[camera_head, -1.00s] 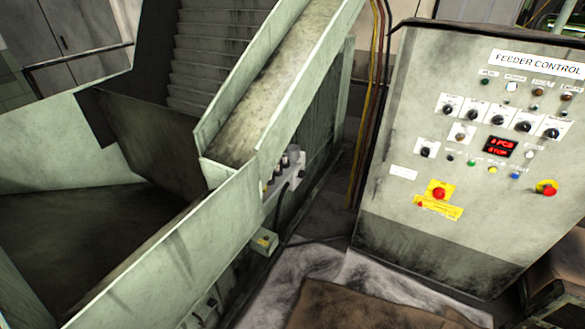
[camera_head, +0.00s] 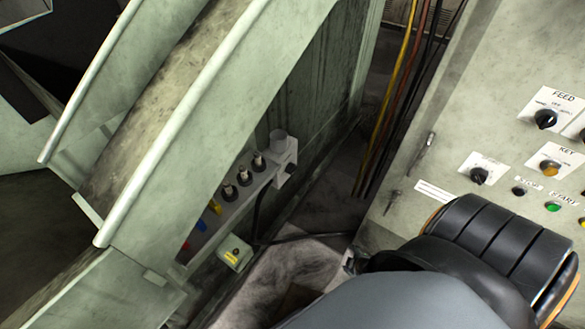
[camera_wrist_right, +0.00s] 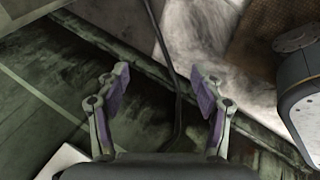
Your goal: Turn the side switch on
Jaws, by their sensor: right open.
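A pale side panel (camera_head: 215,212) on the flank of the green machine carries several dark knob-like parts (camera_head: 245,174) and small coloured parts. At its upper end is a pale box (camera_head: 284,150) with a dark part on its side face. I cannot tell for certain which part is the side switch. My right gripper (camera_wrist_right: 161,72) is open and empty in the right wrist view, above the floor beside a green machine wall. My arm fills the lower right of the head view. My left gripper is out of view.
The control cabinet (camera_head: 455,135) with knobs and buttons stands at right, partly hidden by my arm. Yellow, red and black cables (camera_head: 395,95) hang in the gap. A black cable (camera_wrist_right: 172,70) crosses the floor near a pale sheet (camera_wrist_right: 205,30) and brown board (camera_wrist_right: 270,40).

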